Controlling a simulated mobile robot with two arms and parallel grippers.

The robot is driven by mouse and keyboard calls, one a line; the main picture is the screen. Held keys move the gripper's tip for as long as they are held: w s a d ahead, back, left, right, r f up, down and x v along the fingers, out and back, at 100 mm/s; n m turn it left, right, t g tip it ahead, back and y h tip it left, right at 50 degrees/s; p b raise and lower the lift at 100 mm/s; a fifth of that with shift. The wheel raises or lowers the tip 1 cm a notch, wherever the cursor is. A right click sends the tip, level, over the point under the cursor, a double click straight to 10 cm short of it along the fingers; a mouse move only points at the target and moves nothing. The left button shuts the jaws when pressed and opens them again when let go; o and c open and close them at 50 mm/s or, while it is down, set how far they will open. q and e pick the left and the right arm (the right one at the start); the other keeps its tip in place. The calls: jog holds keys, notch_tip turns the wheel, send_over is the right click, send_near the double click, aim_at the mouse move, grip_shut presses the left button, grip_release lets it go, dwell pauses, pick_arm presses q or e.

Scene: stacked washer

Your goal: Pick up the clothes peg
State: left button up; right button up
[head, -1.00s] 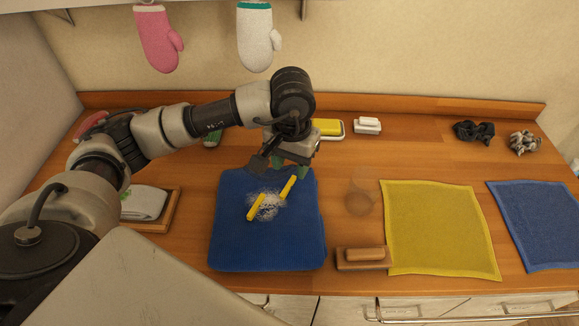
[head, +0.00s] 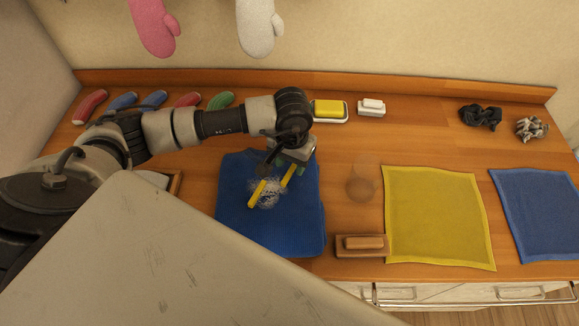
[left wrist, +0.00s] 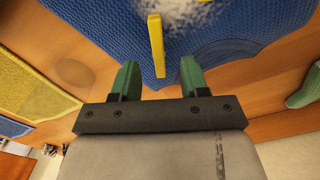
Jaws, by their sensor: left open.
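Two slim yellow peg-like sticks lie on the folded blue cloth (head: 243,222), one on the left (head: 257,193) and one on the right (head: 288,177). A speckled white patch lies between them. I cannot tell from their shape which is the clothes peg. My left gripper (head: 283,165) is open and empty over the cloth's far edge. In the left wrist view, one yellow stick (left wrist: 157,45) lies ahead of the gap between the green fingertips (left wrist: 159,68), untouched. A bit of the other shows at the top edge. My right gripper is not in view.
A brush-like wooden block (head: 362,244), a clear round object (head: 361,185) and a yellow cloth (head: 435,218) lie to the right. A yellow sponge in a dish (head: 329,110) and a white block (head: 371,107) stand behind. Several coloured rolls line the back left.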

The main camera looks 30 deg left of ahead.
pick_arm(q)
jog(key=shift+s+f, duration=0.1)
jog(key=shift+f, duration=0.85)
grip_shut()
jog(key=shift+r, duration=0.2)
